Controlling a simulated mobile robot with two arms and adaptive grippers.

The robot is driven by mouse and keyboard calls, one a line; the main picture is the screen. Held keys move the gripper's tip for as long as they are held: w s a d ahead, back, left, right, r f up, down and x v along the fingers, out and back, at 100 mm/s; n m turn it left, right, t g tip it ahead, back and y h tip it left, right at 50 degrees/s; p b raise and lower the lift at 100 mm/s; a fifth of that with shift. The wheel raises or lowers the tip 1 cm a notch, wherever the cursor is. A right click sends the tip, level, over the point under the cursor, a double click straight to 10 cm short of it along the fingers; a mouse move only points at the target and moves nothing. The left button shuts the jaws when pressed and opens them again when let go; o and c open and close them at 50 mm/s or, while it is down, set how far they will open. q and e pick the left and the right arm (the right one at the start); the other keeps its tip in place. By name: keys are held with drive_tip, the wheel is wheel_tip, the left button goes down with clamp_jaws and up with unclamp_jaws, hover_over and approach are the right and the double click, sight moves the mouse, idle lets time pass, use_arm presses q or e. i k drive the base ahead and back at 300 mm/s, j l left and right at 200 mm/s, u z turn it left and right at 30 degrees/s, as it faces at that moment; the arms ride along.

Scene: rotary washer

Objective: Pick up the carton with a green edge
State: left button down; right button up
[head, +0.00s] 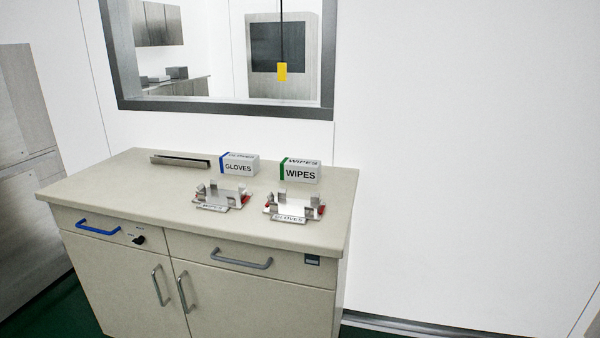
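The carton with a green edge (301,171) is a white box lettered WIPES, standing upright on the right part of the cabinet's worktop (130,178). Its green stripe runs down its left edge. It stands behind a metal holder (295,205) whose label appears to read GLOVES, and looks apart from it. Neither of my grippers shows in the head view.
A white carton with a blue edge (240,165), lettered GLOVES, stands left of the green-edged one. A second metal holder (222,195) sits before it. A long metal bar (180,160) lies at the back left. The front left worktop is clear. A window (220,104) is behind.

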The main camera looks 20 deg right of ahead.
sight(291, 169)
drive_tip(key=i+l+u, duration=0.1)
drive_tip(key=l, duration=0.25)
drive_tip(key=i+l+u, duration=0.1)
drive_tip(key=l, duration=0.25)
drive_tip(key=i+l, duration=0.2)
drive_tip(key=l, duration=0.15)
drive_tip(key=i+l+u, duration=0.15)
drive_tip(key=l, duration=0.2)
drive_tip(key=l+u, duration=0.1)
drive_tip(key=l, duration=0.25)
drive_tip(key=i, duration=0.05)
